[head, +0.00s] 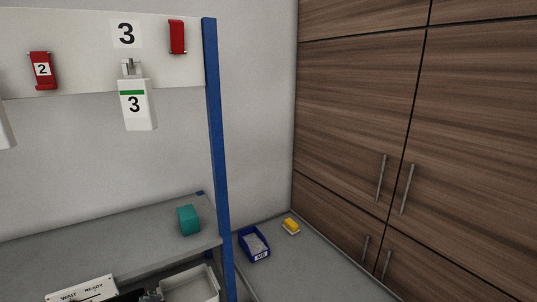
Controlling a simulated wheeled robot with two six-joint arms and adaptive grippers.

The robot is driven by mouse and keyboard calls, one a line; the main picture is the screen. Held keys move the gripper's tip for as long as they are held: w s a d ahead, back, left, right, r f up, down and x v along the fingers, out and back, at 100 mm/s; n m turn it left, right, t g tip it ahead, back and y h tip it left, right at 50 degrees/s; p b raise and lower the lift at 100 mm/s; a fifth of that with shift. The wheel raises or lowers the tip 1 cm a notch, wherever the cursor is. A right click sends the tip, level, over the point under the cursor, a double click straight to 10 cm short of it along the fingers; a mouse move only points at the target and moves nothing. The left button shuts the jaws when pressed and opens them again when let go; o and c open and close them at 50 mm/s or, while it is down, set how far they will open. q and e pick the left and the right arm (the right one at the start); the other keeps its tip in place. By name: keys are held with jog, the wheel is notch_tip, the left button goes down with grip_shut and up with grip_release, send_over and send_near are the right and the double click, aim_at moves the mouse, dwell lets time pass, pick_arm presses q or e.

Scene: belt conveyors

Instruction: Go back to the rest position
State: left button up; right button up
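The task names no object. Neither of my grippers can be made out in the head view. Small dark and metallic parts show at the bottom edge beside a white WAIT/READY plate (82,291), cut off by the frame, and I cannot tell what they belong to.
A teal block (189,220) stands on a grey shelf (110,235) left of a blue post (217,150). A white tag 3 (136,104) hangs above. A blue bin (253,244) and yellow item (291,226) lie right of the post, near wooden cabinets (350,100).

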pick_arm(q)
jog(key=s+f+n+g, duration=0.3)
jog(key=s+f+n, duration=0.5)
jog(key=s+f, duration=0.5)
jog(key=s+a+f+n+g+b, duration=0.1)
jog(key=s+f+b, duration=0.1)
jog(key=f, duration=1.2)
jog(key=s+a+f+g+b, duration=0.1)
jog(key=s+f+b, duration=0.15)
jog(key=f, duration=1.25)
jog(key=s+a+f+g+b, duration=0.1)
jog(key=s+f+b, duration=0.2)
jog(key=s+f, duration=1.5)
jog(key=shift+a+f, duration=0.25)
jog(key=shift+f, duration=0.7)
